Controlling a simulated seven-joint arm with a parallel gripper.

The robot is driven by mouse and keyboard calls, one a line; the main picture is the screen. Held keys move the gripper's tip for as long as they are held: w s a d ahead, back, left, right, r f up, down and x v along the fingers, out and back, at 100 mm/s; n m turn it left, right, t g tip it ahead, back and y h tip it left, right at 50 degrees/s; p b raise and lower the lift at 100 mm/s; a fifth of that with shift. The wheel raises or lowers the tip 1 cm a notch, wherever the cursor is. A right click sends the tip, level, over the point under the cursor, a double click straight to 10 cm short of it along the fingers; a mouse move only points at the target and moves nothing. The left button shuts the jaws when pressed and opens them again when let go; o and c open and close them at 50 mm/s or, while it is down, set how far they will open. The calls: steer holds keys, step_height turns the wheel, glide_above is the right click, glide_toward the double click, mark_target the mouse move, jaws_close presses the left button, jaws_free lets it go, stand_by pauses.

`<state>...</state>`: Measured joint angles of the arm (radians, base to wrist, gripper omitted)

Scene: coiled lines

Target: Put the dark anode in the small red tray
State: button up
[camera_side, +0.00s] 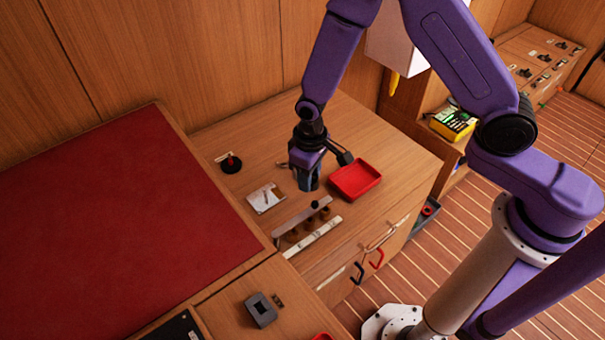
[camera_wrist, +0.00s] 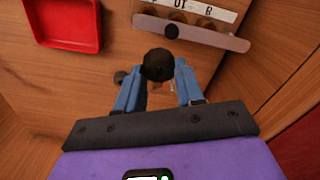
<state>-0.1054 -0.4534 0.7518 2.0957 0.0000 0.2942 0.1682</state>
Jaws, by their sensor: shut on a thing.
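The dark anode (camera_wrist: 158,65) shows in the wrist view as a dark brown, round-topped piece between my blue fingertips. My gripper (camera_wrist: 158,85) is shut on it. In the side view my gripper (camera_side: 308,182) hangs over the wooden counter, just left of the small red tray, and its fingers hide the anode. The small red tray (camera_side: 355,179) is shallow and looks empty. In the wrist view the tray (camera_wrist: 62,44) lies at the upper left, apart from the fingers.
A grey bar (camera_side: 290,221) with a dark knob, a row of brown cups (camera_side: 308,223) and a white labelled strip (camera_side: 312,238) lie in front of my gripper. A white card (camera_side: 265,198) and a black round stand (camera_side: 231,165) are to the left. Bare wood lies behind the tray.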

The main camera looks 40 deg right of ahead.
mark_target(353, 180)
steer(key=d+f+m, duration=0.1)
steer(key=d+f, duration=0.1)
steer(key=d, duration=0.4)
steer(key=d+f+m, duration=0.1)
steer(key=d+f, duration=0.2)
steer(key=d, duration=0.3)
steer(key=w+d+f+m, duration=0.1)
steer(key=d+f+m, duration=0.1)
steer(key=d, duration=0.4)
steer(key=shift+w+f, duration=0.1)
steer(key=shift+f, duration=2.8)
steer(key=shift+f, duration=0.15)
steer(key=o, duration=1.1)
